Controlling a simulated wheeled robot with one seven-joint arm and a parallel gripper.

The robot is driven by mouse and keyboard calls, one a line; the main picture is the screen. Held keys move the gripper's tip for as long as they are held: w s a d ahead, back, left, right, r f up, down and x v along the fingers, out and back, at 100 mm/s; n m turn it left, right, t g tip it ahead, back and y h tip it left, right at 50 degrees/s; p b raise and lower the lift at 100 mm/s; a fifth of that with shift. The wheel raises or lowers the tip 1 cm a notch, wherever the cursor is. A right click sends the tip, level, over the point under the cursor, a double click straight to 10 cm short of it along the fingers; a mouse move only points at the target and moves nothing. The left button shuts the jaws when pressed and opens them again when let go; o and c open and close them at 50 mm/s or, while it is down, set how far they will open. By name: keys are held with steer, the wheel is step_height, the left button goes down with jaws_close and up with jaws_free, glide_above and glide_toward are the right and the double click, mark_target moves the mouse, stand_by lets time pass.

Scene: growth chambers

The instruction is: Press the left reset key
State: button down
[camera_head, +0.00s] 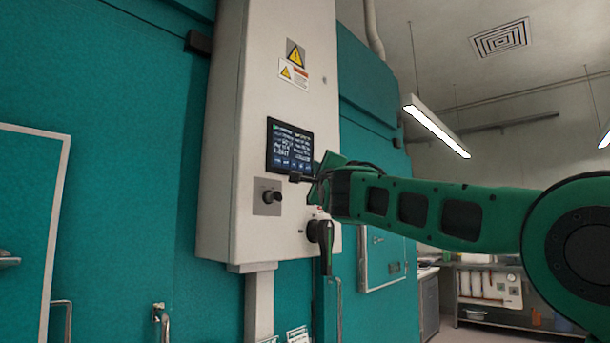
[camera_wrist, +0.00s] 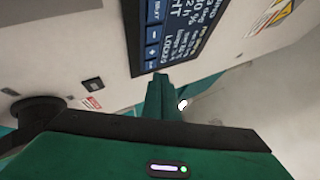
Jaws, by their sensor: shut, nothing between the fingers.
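The dark control screen (camera_head: 290,146) is set in the white panel, with a row of small blue keys (camera_head: 288,163) along its bottom. In the wrist view the screen (camera_wrist: 190,35) is turned, and its keys (camera_wrist: 152,36) run along its left side. Plus and minus signs show, but I cannot read which key is the left reset key. My gripper (camera_head: 294,177) is shut and empty, with its tip at the screen's lower right. In the wrist view my gripper (camera_wrist: 160,78) points at the screen's near edge. I cannot tell whether it touches.
A black knob (camera_head: 271,196) on a grey plate sits below the screen. A black rotary handle (camera_head: 322,240) stands out lower on the panel, under my arm. Warning labels (camera_head: 294,62) are above the screen. Teal chamber walls (camera_head: 120,90) flank the panel.

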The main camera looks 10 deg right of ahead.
steer(key=shift+s+d, duration=0.75)
steer(key=shift+s, duration=0.25)
steer(key=shift+s+d, duration=0.7)
steer(key=shift+s, duration=0.3)
